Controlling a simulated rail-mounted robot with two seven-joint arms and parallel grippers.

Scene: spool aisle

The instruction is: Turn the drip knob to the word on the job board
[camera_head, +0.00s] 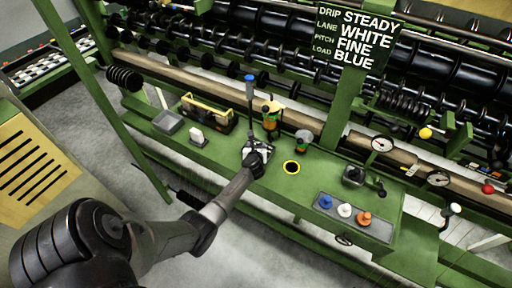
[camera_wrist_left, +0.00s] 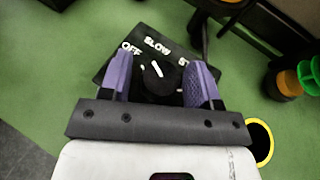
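The job board (camera_head: 358,38) in the head view reads DRIP STEADY, with LANE WHITE, PITCH FINE and LOAD BLUE below. My left gripper (camera_head: 255,151) is over the drip knob's plate on the green bench. In the left wrist view, the black drip knob (camera_wrist_left: 160,83) is between the two purple fingers of my left gripper (camera_wrist_left: 161,80). The fingers are apart, with dark gaps beside the knob. The knob's white mark points up and slightly left, near SLOW. The dark plate (camera_wrist_left: 112,71) shows OFF, SLOW and a partly hidden word starting ST. My right gripper is out of view.
A blue-topped lever (camera_head: 249,90) and an orange-green spool item (camera_head: 271,117) stand behind the gripper. A yellow-rimmed hole (camera_head: 291,167) is to its right. A tray (camera_head: 327,225) with blue, white and orange pieces is farther right. A toolbox (camera_head: 208,113) is at left.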

